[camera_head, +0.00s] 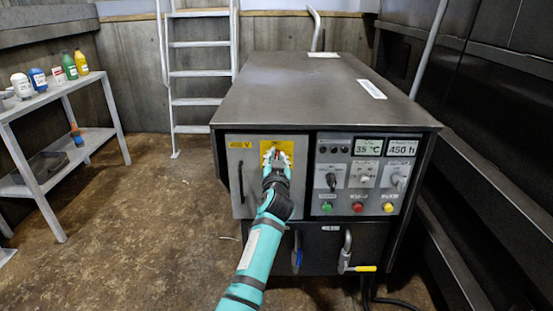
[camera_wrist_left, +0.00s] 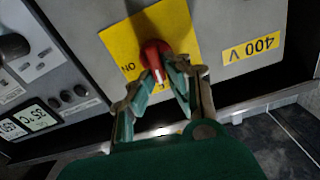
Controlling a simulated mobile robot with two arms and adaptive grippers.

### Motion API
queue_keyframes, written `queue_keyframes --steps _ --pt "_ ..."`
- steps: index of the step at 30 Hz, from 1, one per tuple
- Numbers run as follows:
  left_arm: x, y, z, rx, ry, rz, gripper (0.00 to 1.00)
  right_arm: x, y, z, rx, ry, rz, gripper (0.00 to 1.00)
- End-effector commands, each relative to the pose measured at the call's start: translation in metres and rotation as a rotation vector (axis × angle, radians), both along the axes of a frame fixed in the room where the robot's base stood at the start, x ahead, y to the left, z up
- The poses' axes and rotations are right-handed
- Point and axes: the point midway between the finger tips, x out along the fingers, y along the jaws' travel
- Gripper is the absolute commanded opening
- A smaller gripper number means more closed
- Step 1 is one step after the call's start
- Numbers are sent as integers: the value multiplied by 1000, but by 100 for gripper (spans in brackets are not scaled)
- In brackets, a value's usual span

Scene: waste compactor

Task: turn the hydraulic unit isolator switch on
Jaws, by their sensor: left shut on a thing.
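The isolator switch is a red rotary knob (camera_wrist_left: 153,50) on a yellow plate (camera_wrist_left: 120,42) on the hydraulic unit's grey front panel. In the head view the yellow plate (camera_head: 287,146) sits on the left door, and my gripper covers most of the knob. My left gripper (camera_head: 275,160) reaches straight to it from below. In the left wrist view the fingers of my left gripper (camera_wrist_left: 164,76) are closed around the knob. An "ON" mark shows on the plate beside the knob. The knob's exact angle is hard to tell. My right gripper is out of view.
Right of the switch is a control panel (camera_head: 345,196) with knobs, displays and coloured buttons. A door handle (camera_head: 241,183) stands left of the switch. Valve levers (camera_head: 362,268) stick out below. A shelf with bottles (camera_head: 45,98) and a ladder (camera_head: 200,72) stand left. The left floor is clear.

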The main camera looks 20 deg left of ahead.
Motion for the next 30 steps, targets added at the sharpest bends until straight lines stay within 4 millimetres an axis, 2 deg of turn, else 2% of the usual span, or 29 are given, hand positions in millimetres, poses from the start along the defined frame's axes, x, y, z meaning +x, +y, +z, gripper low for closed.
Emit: queue_keyframes --steps 30 --pt "3 -11 -6 901 258 0 0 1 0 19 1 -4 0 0"
